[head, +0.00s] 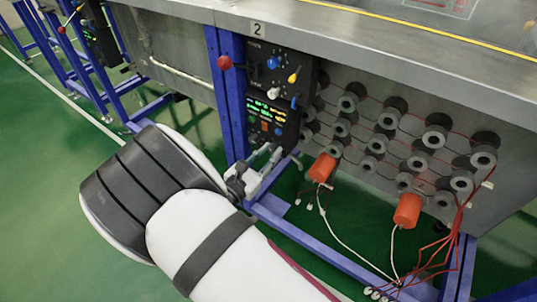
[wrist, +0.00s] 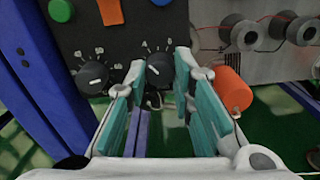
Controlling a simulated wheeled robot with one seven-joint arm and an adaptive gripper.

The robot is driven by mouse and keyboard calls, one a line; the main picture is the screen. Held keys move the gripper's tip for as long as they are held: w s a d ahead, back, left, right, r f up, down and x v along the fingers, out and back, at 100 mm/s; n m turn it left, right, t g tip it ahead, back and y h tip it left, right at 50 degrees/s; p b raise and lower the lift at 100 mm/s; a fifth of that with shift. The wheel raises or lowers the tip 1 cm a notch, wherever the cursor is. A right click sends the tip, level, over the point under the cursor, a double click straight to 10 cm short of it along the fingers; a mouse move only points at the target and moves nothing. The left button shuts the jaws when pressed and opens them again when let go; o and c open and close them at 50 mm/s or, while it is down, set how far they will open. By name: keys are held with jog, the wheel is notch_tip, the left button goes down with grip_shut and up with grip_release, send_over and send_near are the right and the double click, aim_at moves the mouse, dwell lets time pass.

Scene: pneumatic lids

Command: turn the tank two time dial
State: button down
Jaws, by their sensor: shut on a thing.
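The black control panel (head: 281,75) of tank two hangs under the number plate "2" (head: 258,29) in the head view. In the wrist view two dark dials sit low on the panel. The left dial (wrist: 92,77) has a white pointer and printed marks and stands clear of my fingers. The right dial (wrist: 159,71), with marks above it, is between my fingertips and partly hidden. My gripper (wrist: 160,72) is shut on this right dial. In the head view my gripper (head: 266,162) is at the panel's lower edge, and the dials are too small to make out.
A blue post (wrist: 32,75) stands close left of my gripper. An orange cylinder (wrist: 231,91) is close right; another (head: 408,210) hangs farther right with loose cables. Above the dials are a green button (wrist: 61,10) and an orange button (wrist: 110,12). A red knob (head: 224,62) juts out left.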

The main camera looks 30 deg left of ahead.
jog(key=shift+s+f+m, duration=0.1)
jog(key=shift+m, duration=0.7)
jog(key=c, duration=1.4)
grip_release()
jog(key=shift+o, duration=0.2)
jog(key=s, duration=0.7)
jog(key=shift+s+a, duration=0.25)
jog(key=shift+a, duration=0.05)
